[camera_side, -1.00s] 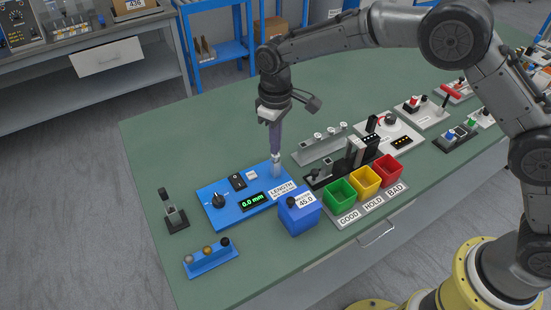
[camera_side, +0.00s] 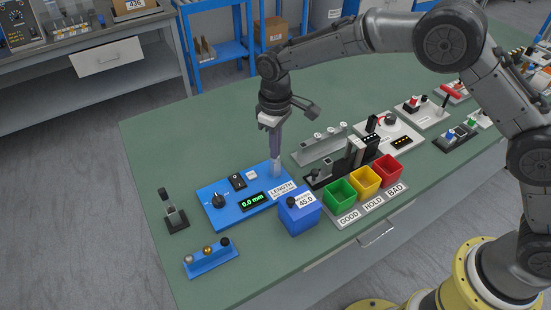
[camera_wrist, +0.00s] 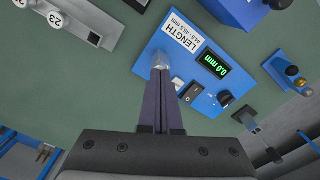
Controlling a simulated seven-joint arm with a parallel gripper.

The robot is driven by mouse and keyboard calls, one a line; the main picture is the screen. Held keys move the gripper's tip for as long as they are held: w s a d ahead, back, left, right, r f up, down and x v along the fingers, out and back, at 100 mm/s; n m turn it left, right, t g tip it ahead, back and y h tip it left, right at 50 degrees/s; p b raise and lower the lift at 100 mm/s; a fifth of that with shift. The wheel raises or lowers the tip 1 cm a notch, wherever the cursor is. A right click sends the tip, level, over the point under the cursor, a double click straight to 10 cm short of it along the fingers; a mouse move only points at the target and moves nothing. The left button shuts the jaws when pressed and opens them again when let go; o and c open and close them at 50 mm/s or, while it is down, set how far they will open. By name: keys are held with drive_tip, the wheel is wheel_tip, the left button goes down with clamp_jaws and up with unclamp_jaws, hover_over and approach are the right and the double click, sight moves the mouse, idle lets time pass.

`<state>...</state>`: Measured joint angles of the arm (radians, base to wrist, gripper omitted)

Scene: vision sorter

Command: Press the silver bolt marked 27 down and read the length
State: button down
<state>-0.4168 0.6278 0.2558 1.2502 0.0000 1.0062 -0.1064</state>
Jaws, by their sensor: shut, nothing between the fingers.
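The blue length gauge (camera_side: 222,220) carries a LENGTH label and a lit green display (camera_side: 253,199) that reads 0.0 mm. The display also shows in the wrist view (camera_wrist: 211,63) with the same reading. A silver piece (camera_wrist: 162,58) stands at the gauge's edge, at my fingertips; its marking is hidden, so I cannot read a 27. My gripper (camera_side: 276,162) points down with its fingers together and empty. Its tips are over the silver piece, and I cannot tell whether they touch it.
A blue block (camera_side: 298,219) marked 45.0 stands close in front. Green (camera_side: 341,194), yellow (camera_side: 365,182) and red (camera_side: 388,169) bins are to the right. A grey rack (camera_side: 318,148) with silver bolts lies behind. The table's left back is clear.

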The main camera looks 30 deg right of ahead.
idle(0.6)
wheel_tip(320, 180, up, 8)
idle(1.0)
idle(2.0)
